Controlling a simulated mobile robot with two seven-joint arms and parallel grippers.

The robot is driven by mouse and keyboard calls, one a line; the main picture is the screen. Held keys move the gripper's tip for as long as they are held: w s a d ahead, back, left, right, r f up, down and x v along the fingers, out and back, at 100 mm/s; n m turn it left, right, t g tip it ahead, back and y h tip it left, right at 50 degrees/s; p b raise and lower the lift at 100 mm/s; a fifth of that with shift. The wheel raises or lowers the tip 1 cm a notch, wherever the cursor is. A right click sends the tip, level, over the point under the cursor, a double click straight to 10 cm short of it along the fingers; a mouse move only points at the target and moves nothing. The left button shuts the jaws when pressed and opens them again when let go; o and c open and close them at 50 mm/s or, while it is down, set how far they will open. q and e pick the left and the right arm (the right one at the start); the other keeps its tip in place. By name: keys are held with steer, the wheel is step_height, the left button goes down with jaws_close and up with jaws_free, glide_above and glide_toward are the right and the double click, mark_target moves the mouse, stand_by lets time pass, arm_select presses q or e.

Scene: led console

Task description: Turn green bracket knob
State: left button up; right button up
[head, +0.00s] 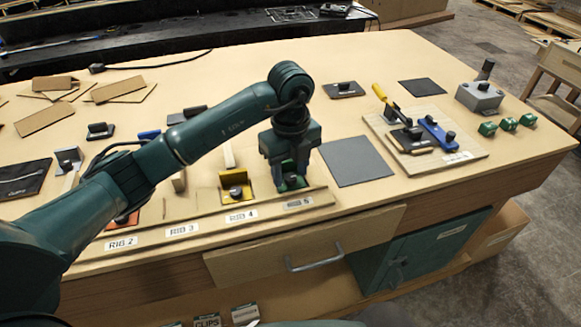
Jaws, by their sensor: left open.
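The green bracket (303,180) with its dark knob (292,180) stands at the right end of the wooden strip, behind the RIB 5 label. My left gripper (291,178) points down over it, with its jaws open and one finger on each side of the knob. The fingers hide part of the bracket. I cannot tell whether the fingers touch the knob. My right gripper is not in view.
A yellow bracket (235,184) stands just left, behind the RIB 4 label. A grey mat (355,161) lies right of my gripper. A wooden board (470,146) holds a blue part and a yellow-handled tool. Small green blocks (508,124) sit at the far right.

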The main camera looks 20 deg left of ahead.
arm_select(q)
steer(key=shift+f, duration=0.15)
steer(key=shift+c, duration=0.4)
steer(key=shift+c, duration=0.6)
jaws_close()
steer(key=shift+m+b, duration=0.3)
steer(key=shift+m, duration=0.2)
